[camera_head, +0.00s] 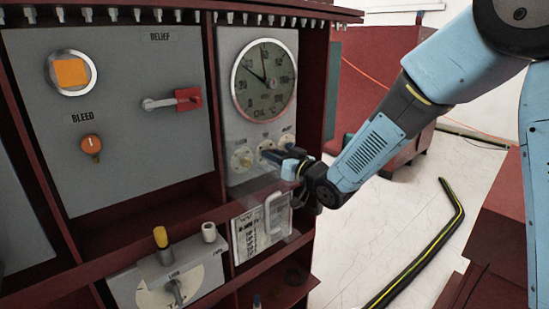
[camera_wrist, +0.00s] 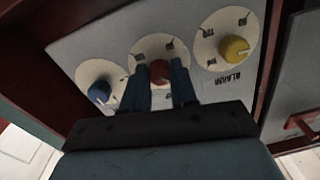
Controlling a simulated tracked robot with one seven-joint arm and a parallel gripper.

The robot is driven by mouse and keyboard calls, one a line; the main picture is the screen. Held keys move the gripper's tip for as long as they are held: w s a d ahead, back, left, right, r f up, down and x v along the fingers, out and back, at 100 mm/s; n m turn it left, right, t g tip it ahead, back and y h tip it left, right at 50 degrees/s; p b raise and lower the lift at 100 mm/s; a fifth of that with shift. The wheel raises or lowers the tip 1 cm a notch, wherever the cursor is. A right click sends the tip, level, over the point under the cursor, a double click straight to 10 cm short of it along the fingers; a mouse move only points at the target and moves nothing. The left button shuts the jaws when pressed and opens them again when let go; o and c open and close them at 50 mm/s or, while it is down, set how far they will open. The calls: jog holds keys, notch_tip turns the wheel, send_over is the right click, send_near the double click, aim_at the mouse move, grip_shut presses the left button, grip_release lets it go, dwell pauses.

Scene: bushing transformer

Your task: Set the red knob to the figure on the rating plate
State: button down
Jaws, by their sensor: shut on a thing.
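In the wrist view the red knob (camera_wrist: 159,72) sits at the middle of a pale round dial (camera_wrist: 150,47) with small dark marks. My gripper (camera_wrist: 160,82) has its two blue fingers on either side of the knob and is shut on it. The fingers hide part of the knob and dial, and I cannot read its setting. In the head view my gripper (camera_head: 278,153) reaches the row of dials below the round gauge, hiding the red knob. The rating plate (camera_head: 247,233) is a white printed panel lower down; its text is too small to read.
A blue knob (camera_wrist: 99,92) and a yellow knob (camera_wrist: 233,47) flank the red one closely. A pale handle (camera_head: 272,212) stands out in front of the plate. The gauge (camera_head: 264,80) is above.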

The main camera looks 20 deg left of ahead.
jog(key=c, duration=0.9)
grip_release()
jog(key=shift+d, duration=0.1)
jog(key=v, duration=1.3)
jog(key=shift+s+d, duration=0.15)
jog(key=shift+d, duration=0.1)
